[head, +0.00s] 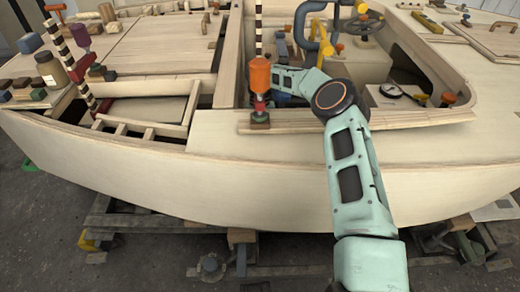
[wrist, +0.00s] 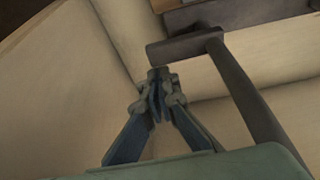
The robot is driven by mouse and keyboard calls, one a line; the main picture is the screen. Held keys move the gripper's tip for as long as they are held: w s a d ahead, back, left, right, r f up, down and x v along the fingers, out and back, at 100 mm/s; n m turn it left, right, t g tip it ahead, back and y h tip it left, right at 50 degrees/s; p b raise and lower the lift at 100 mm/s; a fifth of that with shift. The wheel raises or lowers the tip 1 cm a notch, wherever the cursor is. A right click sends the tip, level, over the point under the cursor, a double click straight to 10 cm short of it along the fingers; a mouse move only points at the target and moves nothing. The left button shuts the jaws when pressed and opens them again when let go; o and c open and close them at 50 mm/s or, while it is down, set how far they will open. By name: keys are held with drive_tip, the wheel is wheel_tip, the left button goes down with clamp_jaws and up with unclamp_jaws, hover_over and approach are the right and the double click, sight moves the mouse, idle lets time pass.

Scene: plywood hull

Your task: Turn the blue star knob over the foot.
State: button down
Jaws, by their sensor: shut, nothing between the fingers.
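My gripper (wrist: 157,78) shows in the wrist view with its blue-grey fingers together and nothing between them. It is inside a pale plywood space, close to a dark grey bar with a crosspiece (wrist: 185,47); I cannot tell whether they touch. I cannot make out a blue star knob or a foot in either view. In the head view my arm reaches over the side deck and down into the cockpit, and its end is hidden behind the rim and an orange-handled clamp.
The orange-handled clamp (head: 260,77) stands on the cockpit's near rim. The near side deck (head: 235,145) is clear.

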drive_tip(key=shift+w+a, duration=0.1)
drive_tip(key=shift+w, duration=0.25)
drive_tip(key=shift+w+a, duration=0.1)
drive_tip(key=shift+w, duration=0.45)
